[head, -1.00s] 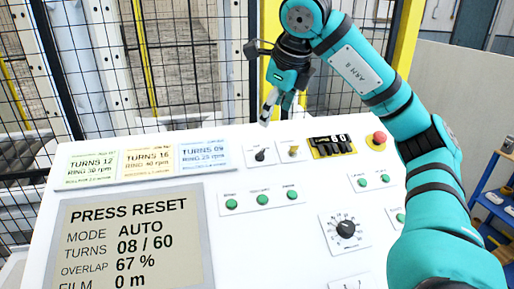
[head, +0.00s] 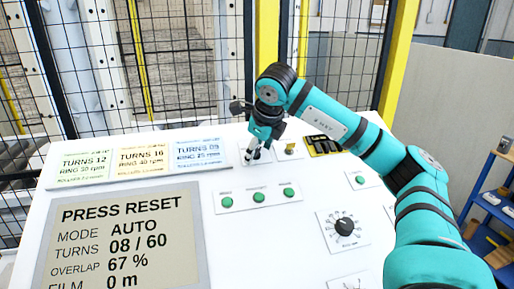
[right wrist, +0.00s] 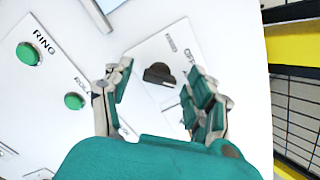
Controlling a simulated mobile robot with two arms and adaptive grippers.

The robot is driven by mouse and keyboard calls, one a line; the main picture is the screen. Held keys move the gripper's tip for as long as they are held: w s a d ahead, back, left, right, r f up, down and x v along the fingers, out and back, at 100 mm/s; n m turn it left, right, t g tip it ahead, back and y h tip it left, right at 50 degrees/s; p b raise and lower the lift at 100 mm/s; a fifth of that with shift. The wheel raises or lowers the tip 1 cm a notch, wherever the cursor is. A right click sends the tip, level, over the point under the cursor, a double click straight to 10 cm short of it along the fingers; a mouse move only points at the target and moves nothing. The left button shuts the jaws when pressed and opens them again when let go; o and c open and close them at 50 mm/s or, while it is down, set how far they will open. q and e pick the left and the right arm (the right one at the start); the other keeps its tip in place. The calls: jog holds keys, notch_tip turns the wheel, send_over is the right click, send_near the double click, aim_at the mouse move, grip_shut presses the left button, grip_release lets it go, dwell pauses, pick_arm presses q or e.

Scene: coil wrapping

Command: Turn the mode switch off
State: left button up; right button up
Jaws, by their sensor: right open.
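The mode switch, a small black knob (right wrist: 160,73) on a white plate, shows in the right wrist view between my fingers. One label beside it appears to read "OFF"; the other is too blurred to read. In the head view my right gripper (head: 256,153) hangs over this switch at the top of the panel and largely hides it. In the right wrist view my right gripper (right wrist: 156,80) is open, with one finger on each side of the knob and not visibly touching it. My left gripper is not in view.
A yellow key switch (head: 290,149) sits just right of the gripper, then a black counter with yellow edges (head: 324,146). Green buttons (head: 259,197) and a black dial (head: 344,226) lie nearer. The display (head: 125,240) reads "PRESS RESET" and "MODE AUTO". A mesh fence (head: 170,60) stands behind.

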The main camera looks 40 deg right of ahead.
jog(key=c, duration=1.1)
jog(key=shift+c, duration=0.2)
jog(key=n+p, duration=0.1)
jog(key=n, duration=0.3)
jog(key=shift+r+p, duration=0.1)
jog(key=shift+p, duration=0.25)
jog(key=shift+n+y+p, duration=0.3)
jog(key=shift+n+p, duration=0.5)
jog(key=shift+n, duration=1.6)
